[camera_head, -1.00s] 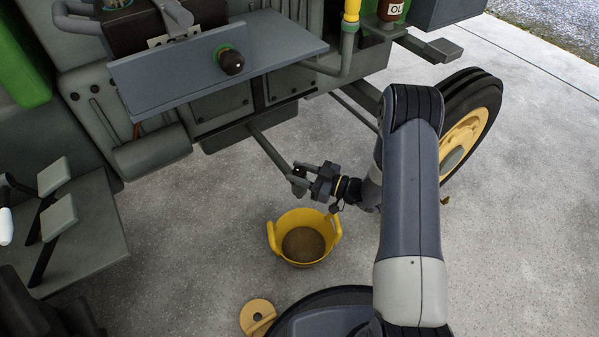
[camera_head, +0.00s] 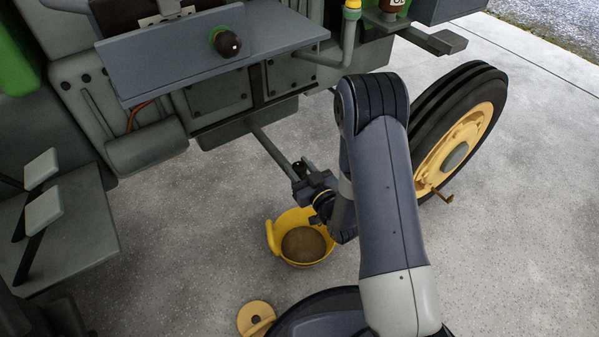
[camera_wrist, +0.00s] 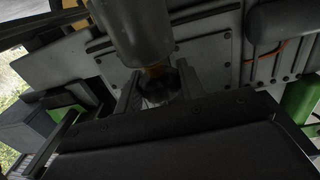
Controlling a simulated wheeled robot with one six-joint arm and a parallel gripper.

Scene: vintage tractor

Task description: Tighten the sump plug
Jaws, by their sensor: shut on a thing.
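The green and grey tractor fills the back of the head view. My gripper (camera_head: 302,172) is low under its belly, above the yellow tub, at the end of a slanting grey tube (camera_head: 268,148). In the wrist view my gripper (camera_wrist: 158,88) has its two dark fingers either side of a dark round plug (camera_wrist: 159,92), and is shut on it. A brass-coloured part (camera_wrist: 157,70) shows just above the plug, below a large grey cylinder (camera_wrist: 137,32). I cannot tell how far the plug is seated.
A yellow tub (camera_head: 272,238) with brown contents stands on the concrete below my gripper. A yellow round lid-like piece (camera_head: 256,318) lies in front. A wheel with a yellow hub (camera_head: 458,150) is to the right. A grey step (camera_head: 70,245) is at left. Open floor lies between.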

